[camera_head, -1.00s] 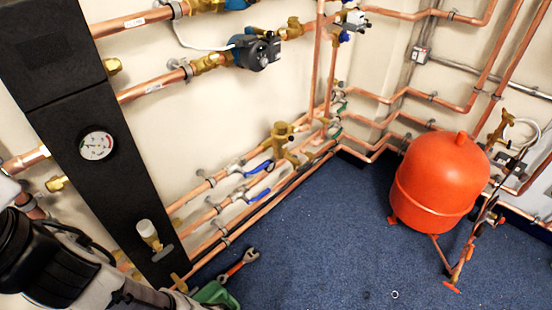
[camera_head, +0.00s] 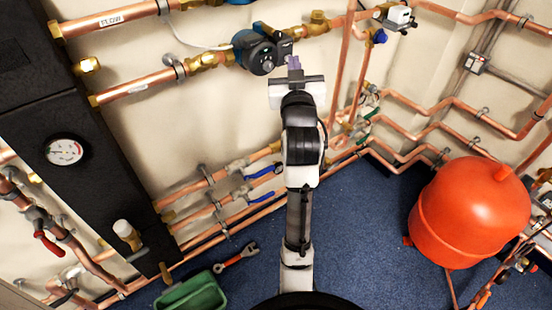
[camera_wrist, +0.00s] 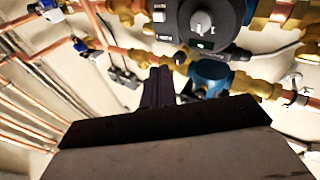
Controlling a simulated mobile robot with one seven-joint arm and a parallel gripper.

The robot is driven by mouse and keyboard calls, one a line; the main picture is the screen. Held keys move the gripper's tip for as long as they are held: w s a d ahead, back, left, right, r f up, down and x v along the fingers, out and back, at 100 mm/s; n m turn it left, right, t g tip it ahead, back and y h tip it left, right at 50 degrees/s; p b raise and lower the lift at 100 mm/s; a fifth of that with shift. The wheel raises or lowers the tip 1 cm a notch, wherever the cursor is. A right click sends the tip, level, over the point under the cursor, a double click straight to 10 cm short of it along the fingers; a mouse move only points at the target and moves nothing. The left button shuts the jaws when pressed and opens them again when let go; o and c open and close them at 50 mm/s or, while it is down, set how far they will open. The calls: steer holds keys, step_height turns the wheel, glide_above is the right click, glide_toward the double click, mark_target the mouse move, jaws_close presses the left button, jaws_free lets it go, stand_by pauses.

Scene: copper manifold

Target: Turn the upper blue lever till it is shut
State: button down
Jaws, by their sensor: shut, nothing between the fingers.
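The upper blue lever (camera_head: 261,172) is on a copper pipe low on the wall, in the middle of the head view. It lies roughly along its pipe. A second, lower blue lever (camera_head: 260,198) is just below it. My gripper (camera_head: 294,66) is raised well above both levers, in front of the wall near the dark pump. Its fingers are together and empty. In the wrist view my dark fingers (camera_wrist: 157,88) point towards the pump and pipes, and I cannot identify the two levers there.
The pump (camera_head: 262,51) is close left of my gripper; its dial face (camera_wrist: 202,22) fills the top of the wrist view. A red tank (camera_head: 468,212) stands at right. A wrench (camera_head: 236,257) and green box (camera_head: 192,294) lie on the floor. Blue carpet between is clear.

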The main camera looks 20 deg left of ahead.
steer(key=w+d+f+g+h, duration=0.1)
steer(key=w+d+f+g, duration=0.1)
steer(key=f, duration=0.3)
steer(key=w+d+f+g+h, duration=0.1)
steer(key=w+d+f, duration=0.15)
steer(key=f, duration=0.35)
steer(key=n+g+y+p, duration=0.2)
steer(key=n+g+y, duration=0.4)
steer(key=g, duration=0.2)
glide_above(269, 169)
steer(key=s, duration=0.1)
step_height(269, 169, down, 26)
steer(key=shift+s+d+f+p, duration=0.1)
steer(key=shift+s+f+p, duration=0.05)
steer(key=shift+f, duration=0.55)
steer(key=shift+s+d+f+p, duration=0.1)
steer(key=shift+d+f, duration=0.05)
steer(key=shift+f, duration=0.5)
steer(key=shift+s+d+f+p, duration=0.1)
steer(key=shift+s+f+p, duration=0.05)
steer(key=shift+f, duration=0.55)
